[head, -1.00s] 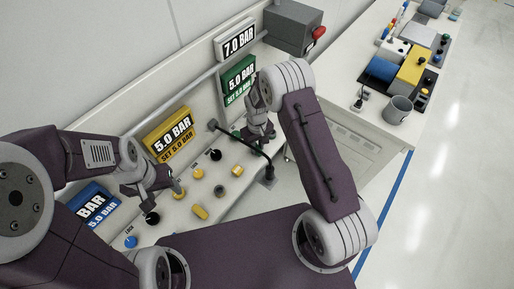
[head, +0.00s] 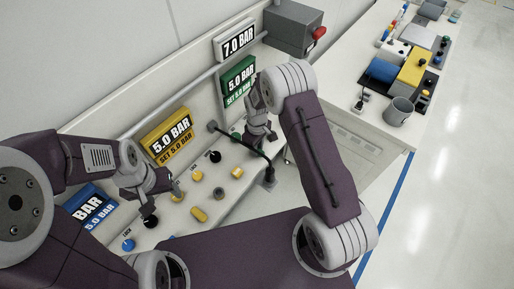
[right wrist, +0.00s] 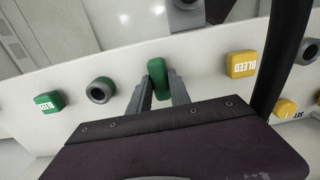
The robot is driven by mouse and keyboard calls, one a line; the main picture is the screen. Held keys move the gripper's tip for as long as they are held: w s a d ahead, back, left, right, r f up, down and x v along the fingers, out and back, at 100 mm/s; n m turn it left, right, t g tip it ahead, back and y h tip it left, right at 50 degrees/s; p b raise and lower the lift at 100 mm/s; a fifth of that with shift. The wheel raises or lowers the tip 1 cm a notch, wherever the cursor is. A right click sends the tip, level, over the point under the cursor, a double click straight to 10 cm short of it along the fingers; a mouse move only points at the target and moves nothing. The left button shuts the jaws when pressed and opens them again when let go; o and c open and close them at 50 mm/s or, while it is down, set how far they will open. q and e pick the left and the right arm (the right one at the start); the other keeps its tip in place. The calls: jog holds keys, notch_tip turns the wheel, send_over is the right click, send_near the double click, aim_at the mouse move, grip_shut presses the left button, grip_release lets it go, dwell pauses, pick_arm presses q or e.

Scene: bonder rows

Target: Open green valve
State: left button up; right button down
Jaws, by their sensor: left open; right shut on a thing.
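The green valve handle (right wrist: 157,74) is an upright green lever on the white panel in the right wrist view. My right gripper (right wrist: 160,85) has a finger on each side of it and is shut on it. In the head view my right gripper (head: 264,134) is at the far right part of the panel, below the green 5.0 BAR display (head: 238,80), and its own wrist hides the handle. My left gripper (head: 166,184) is open and empty above the panel near the yellow knobs.
A green BLEED button (right wrist: 48,101) and a grey-rimmed round fitting (right wrist: 100,90) are left of the handle; a yellow BLEED button (right wrist: 241,64) is right. A black bar (head: 240,140) crosses by my right gripper. Yellow (head: 168,136) and blue (head: 90,207) displays stand behind the panel.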

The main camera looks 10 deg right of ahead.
jog(key=shift+w+r, duration=0.1)
jog(key=shift+w, duration=0.05)
jog(key=c, duration=1.2)
grip_release()
jog(key=shift+r, duration=0.25)
notch_tip(320, 180, up, 8)
jog(key=b, duration=0.2)
jog(key=shift+r, duration=0.25)
jog(key=shift+f, duration=0.1)
